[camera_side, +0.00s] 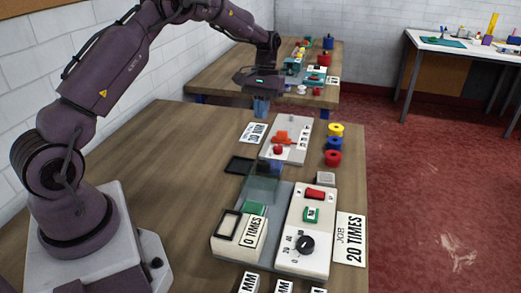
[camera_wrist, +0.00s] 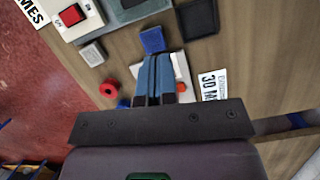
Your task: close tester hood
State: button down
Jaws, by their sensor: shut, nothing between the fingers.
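The tester (camera_side: 279,215) stands on the wooden table in the side view, with a grey bed and a white control panel carrying a red switch and a black dial. Its clear, greenish hood (camera_side: 262,186) shows at the far end of the bed and looks raised; its exact tilt is hard to tell. A dark blue block (camera_side: 270,166) shows at the hood's far edge, and a blue block also appears in the wrist view (camera_wrist: 152,40). My gripper (camera_side: 261,114) is shut and empty, above the table beyond the hood. Its blue fingers (camera_wrist: 157,58) point towards the blue block, apparently apart from it.
A second white device with an orange-red part (camera_side: 282,138) lies beyond the hood, below my gripper. Yellow, blue and red spools (camera_side: 333,158) line the right edge. A black tray (camera_side: 240,165) sits left of the hood. The table's left side is clear.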

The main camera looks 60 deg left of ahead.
aim_at(249, 173)
jog(key=w+a+n, duration=0.2)
jog(key=w, duration=0.2)
jog(key=shift+g+h, duration=0.4)
jog(key=shift+h, duration=0.2)
jog(key=shift+s+d+f, duration=0.95)
jog(key=shift+s+f, duration=0.1)
jog(key=shift+f, duration=0.55)
jog(key=shift+s+d+f, duration=0.9)
jog(key=shift+s+f, duration=0.1)
jog(key=shift+f, duration=0.55)
jog(key=shift+s+d+f, duration=0.95)
jog(key=shift+s+f, duration=0.1)
jog(key=shift+f, duration=0.55)
jog(key=s+d, duration=0.6)
jog(key=s, duration=0.1)
jog(key=shift+d, duration=0.4)
